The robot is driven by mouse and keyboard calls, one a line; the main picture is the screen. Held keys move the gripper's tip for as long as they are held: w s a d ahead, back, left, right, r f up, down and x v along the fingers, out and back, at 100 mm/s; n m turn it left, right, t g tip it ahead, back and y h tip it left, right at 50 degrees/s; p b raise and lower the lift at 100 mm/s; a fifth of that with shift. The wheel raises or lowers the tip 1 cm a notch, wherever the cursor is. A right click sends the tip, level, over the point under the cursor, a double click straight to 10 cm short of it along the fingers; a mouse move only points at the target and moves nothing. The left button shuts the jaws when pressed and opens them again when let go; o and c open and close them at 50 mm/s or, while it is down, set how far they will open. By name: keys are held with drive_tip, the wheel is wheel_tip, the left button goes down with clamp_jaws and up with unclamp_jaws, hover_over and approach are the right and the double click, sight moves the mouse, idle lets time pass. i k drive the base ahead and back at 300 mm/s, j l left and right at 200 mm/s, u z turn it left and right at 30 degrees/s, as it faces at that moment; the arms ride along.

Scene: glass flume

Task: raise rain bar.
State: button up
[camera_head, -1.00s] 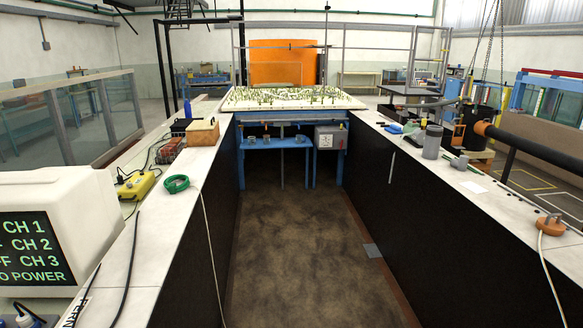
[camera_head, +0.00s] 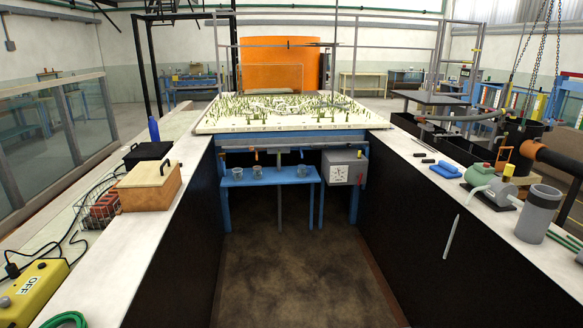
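A model table (camera_head: 215,128) with a pale landscape and many small green stalks stands ahead at the end of the aisle. Thin grey posts and horizontal bars rise over it. One thin crossbar (camera_head: 262,46) spans above the model with a small dark piece on it; I cannot tell for sure that it is the rain bar. Under the table's front edge are small orange-handled fittings (camera_head: 256,155) and a grey box with a dial (camera_head: 344,168). A small red piece is at the box's right side. My gripper is not in view.
The aisle floor (camera_head: 290,270) is clear up to a blue bench (camera_head: 270,178) below the table. Black-sided counters flank it. The left counter (camera_head: 150,235) holds a wooden box (camera_head: 148,190) and yellow OFF box (camera_head: 36,298); the right one holds a grey cylinder (camera_head: 540,213).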

sight(322, 145)
drive_tip(key=i, duration=2.55)
drive_tip(key=i+l+u, duration=0.1)
drive_tip(key=i+u, duration=0.35)
drive_tip(key=i+l+u, duration=0.25)
drive_tip(key=i+u, duration=0.15)
drive_tip(key=i+l+u, duration=1.05)
drive_tip(key=l+u, duration=0.25)
drive_tip(key=l, duration=0.2)
